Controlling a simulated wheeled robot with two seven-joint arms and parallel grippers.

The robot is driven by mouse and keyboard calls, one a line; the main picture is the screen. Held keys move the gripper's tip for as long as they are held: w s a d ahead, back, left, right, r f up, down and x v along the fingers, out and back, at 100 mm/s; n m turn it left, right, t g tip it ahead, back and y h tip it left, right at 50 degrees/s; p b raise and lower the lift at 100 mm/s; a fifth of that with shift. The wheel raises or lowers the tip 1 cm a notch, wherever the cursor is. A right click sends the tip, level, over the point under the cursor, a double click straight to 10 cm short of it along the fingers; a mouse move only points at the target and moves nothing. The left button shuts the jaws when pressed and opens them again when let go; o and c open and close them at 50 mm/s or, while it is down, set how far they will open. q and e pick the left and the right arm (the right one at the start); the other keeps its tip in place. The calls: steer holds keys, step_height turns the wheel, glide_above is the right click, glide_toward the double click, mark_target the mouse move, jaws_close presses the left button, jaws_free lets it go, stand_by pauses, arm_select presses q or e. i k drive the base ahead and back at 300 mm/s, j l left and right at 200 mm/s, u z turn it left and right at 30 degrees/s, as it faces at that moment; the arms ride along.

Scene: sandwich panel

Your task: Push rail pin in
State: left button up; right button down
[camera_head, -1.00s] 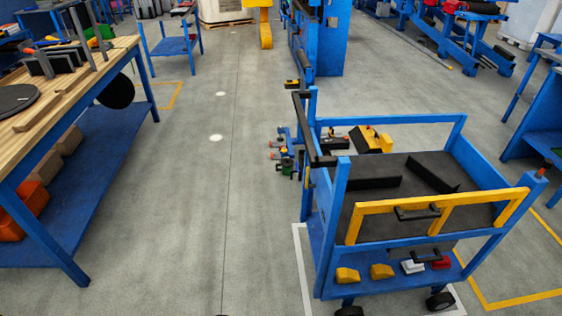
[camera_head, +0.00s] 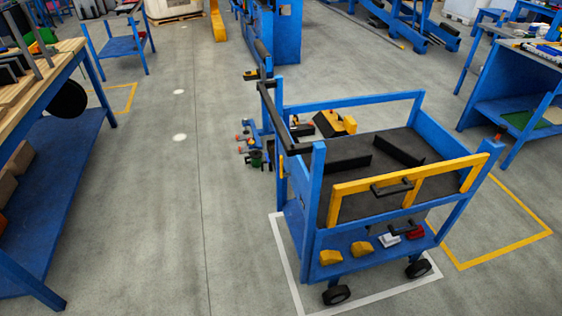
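A blue wheeled cart (camera_head: 312,226) stands right of the middle, with a black top deck and a yellow front rail (camera_head: 345,188). A black handle (camera_head: 391,187) sits on the yellow rail. A small reddish-orange piece (camera_head: 498,136) shows at the top of the cart's right front post; I cannot tell whether it is the rail pin or how far in it sits. No other pin can be made out at this distance. Neither of my grippers is in view.
A blue workbench with a wooden top (camera_head: 62,58) stands at the left. Another blue bench (camera_head: 508,92) is at the right. White floor lines (camera_head: 287,262) frame the cart. The grey floor between the left bench and the cart is clear.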

mark_target(502, 129)
steer(key=z, duration=1.4)
